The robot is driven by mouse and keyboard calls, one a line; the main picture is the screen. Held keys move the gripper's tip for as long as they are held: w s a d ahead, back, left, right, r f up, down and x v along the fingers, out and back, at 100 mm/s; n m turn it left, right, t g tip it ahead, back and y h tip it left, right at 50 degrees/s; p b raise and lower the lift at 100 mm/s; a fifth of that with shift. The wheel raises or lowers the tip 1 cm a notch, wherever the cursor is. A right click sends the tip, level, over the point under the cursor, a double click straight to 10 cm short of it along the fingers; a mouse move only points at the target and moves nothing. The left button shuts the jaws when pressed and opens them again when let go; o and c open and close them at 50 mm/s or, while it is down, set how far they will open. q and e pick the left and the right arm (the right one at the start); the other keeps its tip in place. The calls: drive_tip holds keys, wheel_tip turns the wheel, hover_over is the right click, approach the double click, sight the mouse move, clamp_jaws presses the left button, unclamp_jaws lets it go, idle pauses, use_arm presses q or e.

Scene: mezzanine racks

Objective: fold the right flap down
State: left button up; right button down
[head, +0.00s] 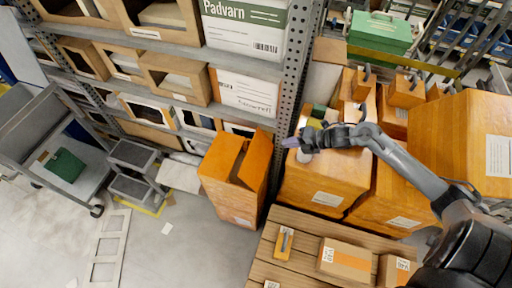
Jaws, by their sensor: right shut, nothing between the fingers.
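An open orange cardboard box (222,188) stands on the floor against the rack post. Its right flap (257,158) stands up, tilted, along the right side of the opening. The left part of the box top is also raised, and the dark inside shows between. My right gripper (291,143) reaches in from the right, with its fingertips pointing left. It is shut and empty, to the right of the flap in the picture and apart from it. The rack post lies between them in the picture. My left gripper is not in view.
A grey rack post (291,85) rises beside the box. Large orange boxes (326,178) stand under and right of my arm. A wooden pallet (262,270) with small cartons lies in front. A grey step stool (133,170) and cart stand left; floor between is mostly free.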

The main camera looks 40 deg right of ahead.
drive_tip(key=b, duration=0.1)
approach(250, 147)
drive_tip(key=x, duration=0.5)
drive_tip(key=shift+a, duration=0.1)
drive_tip(key=shift+x, duration=0.9)
drive_tip(key=shift+s, duration=0.1)
